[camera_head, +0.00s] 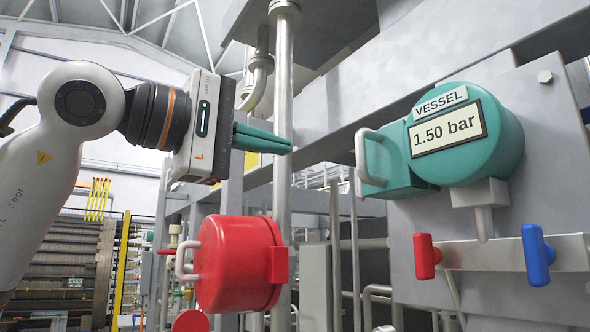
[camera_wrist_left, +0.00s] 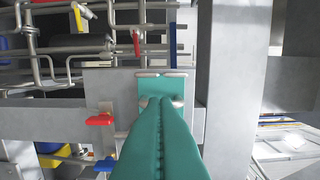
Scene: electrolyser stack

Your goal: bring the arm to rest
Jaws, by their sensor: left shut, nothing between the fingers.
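My left arm (camera_head: 50,170) comes in from the left of the head view, raised. My left gripper (camera_head: 290,147) has its teal fingers pressed together and points to the right with nothing between them. Its tips are in the air, left of and apart from the teal vessel gauge (camera_head: 495,150), which reads 1.50 bar. In the left wrist view the shut fingers (camera_wrist_left: 154,102) reach up from the bottom edge, and hide part of what lies beyond. My right gripper is not in view.
A grey loop handle (camera_head: 361,160) sticks out from the gauge's teal box. A red valve handle (camera_head: 427,257) and a blue one (camera_head: 537,255) sit below on the panel. A red round housing (camera_head: 235,264) is below my gripper, near a vertical pipe (camera_head: 283,100).

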